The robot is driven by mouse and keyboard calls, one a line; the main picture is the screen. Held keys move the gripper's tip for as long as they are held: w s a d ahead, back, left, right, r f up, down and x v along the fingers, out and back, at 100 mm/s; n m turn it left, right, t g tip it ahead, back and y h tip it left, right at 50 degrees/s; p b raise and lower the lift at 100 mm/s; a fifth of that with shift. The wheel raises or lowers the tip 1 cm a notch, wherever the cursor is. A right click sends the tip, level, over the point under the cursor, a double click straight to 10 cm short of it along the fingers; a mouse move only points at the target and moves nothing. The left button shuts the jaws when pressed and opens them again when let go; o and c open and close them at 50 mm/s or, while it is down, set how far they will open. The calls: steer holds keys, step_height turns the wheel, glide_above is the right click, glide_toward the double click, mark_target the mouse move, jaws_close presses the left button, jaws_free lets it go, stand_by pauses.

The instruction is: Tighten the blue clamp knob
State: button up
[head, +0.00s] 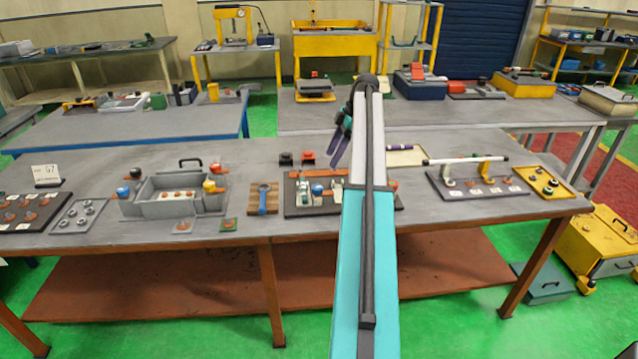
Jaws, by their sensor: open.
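A blue ball knob (122,191) sits at the left end of a grey fixture (172,209) on the front workbench. A yellow knob (209,186) and another orange knob (216,168) are at the fixture's right end. How tight the blue knob is cannot be told. My gripper (337,158) hangs above the middle of the bench, well to the right of the blue knob and apart from it. It is open; its fingers are small and partly hidden by my arm, and I see nothing held.
A wooden block with a blue wrench-like tool (263,198) and a dark tray (296,211) with parts lie between fixture and arm. A dark board with a white rod (466,161) stands at right. A sign (46,173) and parts trays (78,217) lie at left.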

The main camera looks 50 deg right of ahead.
mark_target(317, 187)
steer(key=shift+p+x, duration=2.2)
steer(key=shift+x, duration=4.3)
steer(key=c, duration=1.1)
